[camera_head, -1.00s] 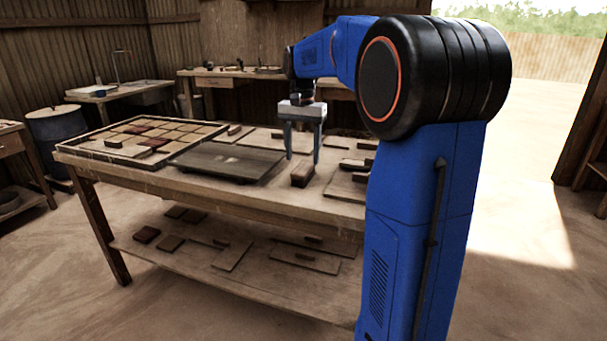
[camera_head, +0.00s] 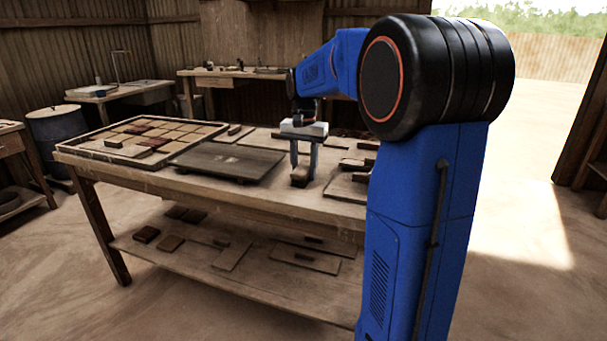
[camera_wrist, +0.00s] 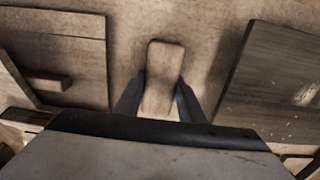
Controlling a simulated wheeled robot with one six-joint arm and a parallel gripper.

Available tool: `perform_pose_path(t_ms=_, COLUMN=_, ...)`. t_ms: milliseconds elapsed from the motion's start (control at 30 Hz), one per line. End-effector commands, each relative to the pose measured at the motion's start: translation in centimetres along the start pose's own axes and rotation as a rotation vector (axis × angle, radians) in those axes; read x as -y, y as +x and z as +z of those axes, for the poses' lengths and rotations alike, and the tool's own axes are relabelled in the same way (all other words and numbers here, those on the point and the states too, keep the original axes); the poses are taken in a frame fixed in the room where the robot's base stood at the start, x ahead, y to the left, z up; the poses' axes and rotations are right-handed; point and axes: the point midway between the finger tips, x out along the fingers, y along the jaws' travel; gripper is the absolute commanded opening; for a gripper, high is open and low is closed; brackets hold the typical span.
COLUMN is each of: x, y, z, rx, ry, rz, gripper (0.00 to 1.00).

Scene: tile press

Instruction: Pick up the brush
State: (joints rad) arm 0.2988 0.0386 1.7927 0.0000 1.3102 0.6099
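The brush (camera_wrist: 162,82) is a small block with a pale wooden top. It lies on the worktable (camera_head: 215,194) and points away from me in the wrist view. In the head view the brush (camera_head: 299,181) shows low between the fingers. My gripper (camera_head: 303,176) reaches straight down over it, with one finger on each side. In the wrist view the fingers of my gripper (camera_wrist: 163,84) press close along both long sides, with no clear gap.
A dark flat plate (camera_head: 228,161) lies left of the brush, and a tray of tiles (camera_head: 75,149) lies farther left. Boards with small blocks (camera_head: 346,187) lie close on the right. The lower shelf (camera_head: 200,262) holds several boards and blocks.

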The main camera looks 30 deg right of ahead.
Motion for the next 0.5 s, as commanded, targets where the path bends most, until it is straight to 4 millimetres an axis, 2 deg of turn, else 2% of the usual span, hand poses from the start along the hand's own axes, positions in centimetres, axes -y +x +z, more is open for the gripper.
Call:
perform_pose_path(t_ms=67, x=0.0, y=0.0, z=0.0, rx=0.000, ry=0.000, rz=0.000, gripper=0.08)
perform_pose_path(t_ms=267, x=0.0, y=-0.2, z=0.0, rx=-0.001, ry=0.000, rz=0.000, gripper=0.08)
perform_pose_path(t_ms=367, x=0.0, y=-1.0, z=0.0, rx=-0.001, ry=0.000, rz=0.000, gripper=0.08)
perform_pose_path(t_ms=500, x=0.0, y=-3.3, z=-0.1, rx=-0.002, ry=0.000, rz=-0.001, gripper=0.08)
